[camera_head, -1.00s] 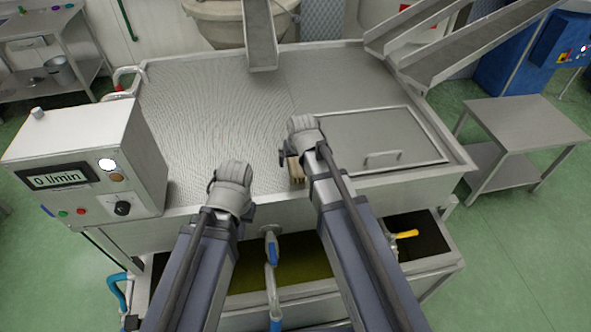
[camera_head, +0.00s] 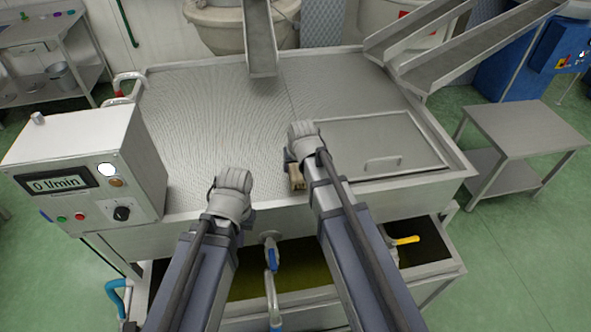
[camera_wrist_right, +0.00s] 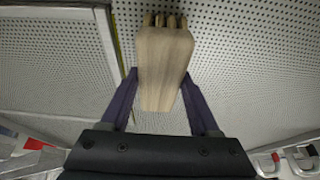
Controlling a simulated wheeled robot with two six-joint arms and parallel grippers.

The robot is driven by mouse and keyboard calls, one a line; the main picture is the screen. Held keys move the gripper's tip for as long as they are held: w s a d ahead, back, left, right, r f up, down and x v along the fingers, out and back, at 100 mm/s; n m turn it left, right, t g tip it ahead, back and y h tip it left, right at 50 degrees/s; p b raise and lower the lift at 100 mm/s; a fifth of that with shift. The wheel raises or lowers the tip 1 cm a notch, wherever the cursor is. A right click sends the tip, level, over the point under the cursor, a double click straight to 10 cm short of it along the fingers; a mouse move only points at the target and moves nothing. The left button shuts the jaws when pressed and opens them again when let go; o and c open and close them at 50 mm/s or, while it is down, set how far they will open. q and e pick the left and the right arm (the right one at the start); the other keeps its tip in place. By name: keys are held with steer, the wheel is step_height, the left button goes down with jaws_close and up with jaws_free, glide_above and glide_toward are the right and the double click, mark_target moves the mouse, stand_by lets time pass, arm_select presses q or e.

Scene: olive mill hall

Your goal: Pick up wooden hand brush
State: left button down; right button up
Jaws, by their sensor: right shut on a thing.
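The wooden hand brush (camera_wrist_right: 163,62) is a pale wooden block with brown bristle tufts at its far end in the right wrist view. My right gripper (camera_wrist_right: 160,95) is shut on it, one finger on each side. In the head view a small part of the brush (camera_head: 296,176) shows beside my right gripper (camera_head: 290,158), mostly hidden by the wrist. It is over the perforated metal deck near its front edge; I cannot tell whether it touches the deck. My left gripper (camera_head: 236,212) is by the deck's front edge, its fingers mostly hidden by the wrist.
The perforated metal deck (camera_head: 205,120) is clear left of the brush. A closed hatch with a handle (camera_head: 382,162) lies to the right. A control box (camera_head: 85,165) stands at the left. A metal chute (camera_head: 260,45) comes in at the back. A side table (camera_head: 527,128) stands at right.

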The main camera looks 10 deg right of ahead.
mark_target(296, 166)
jaws_close()
steer(key=shift+r, duration=0.1)
step_height(296, 166, up, 10)
steer(key=p, duration=1)
